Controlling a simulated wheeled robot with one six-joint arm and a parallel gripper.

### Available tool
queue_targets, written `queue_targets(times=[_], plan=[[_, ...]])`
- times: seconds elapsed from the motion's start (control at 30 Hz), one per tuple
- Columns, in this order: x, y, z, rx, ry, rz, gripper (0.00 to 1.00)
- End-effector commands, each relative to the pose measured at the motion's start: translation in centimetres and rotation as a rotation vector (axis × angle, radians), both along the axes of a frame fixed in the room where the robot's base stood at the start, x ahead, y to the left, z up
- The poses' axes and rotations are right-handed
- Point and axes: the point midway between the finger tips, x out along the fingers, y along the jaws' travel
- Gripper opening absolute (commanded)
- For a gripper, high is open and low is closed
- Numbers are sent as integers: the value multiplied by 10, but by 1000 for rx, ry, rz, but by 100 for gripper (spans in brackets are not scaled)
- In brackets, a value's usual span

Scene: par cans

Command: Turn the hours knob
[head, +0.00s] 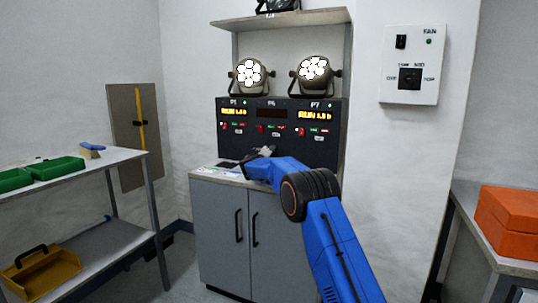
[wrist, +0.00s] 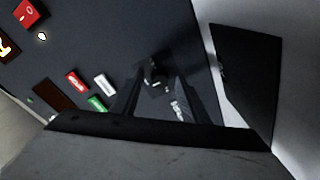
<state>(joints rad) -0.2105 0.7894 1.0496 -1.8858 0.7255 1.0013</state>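My gripper (head: 264,152) is at the lower part of the panel in the head view. In the wrist view my gripper (wrist: 160,75) has its two dark fingers apart, one on each side of the knob, with what look like gaps between. Contact is hard to tell in the dark.
Red, white and green buttons (wrist: 98,88) lie left of the fingers in the wrist view. Two lit par cans (head: 248,75) stand on top of the panel. A FAN box (head: 411,92) hangs on the right wall. An orange case (head: 508,219) is at right, green bins (head: 58,167) at left.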

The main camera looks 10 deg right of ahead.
Motion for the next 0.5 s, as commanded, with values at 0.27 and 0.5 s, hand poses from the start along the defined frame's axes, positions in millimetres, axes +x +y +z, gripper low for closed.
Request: queue_targets(times=[0.27, 0.5], plan=[[0, 0, 0, 0, 0, 0, 0], [0, 0, 0, -26, 17, 0, 0]])
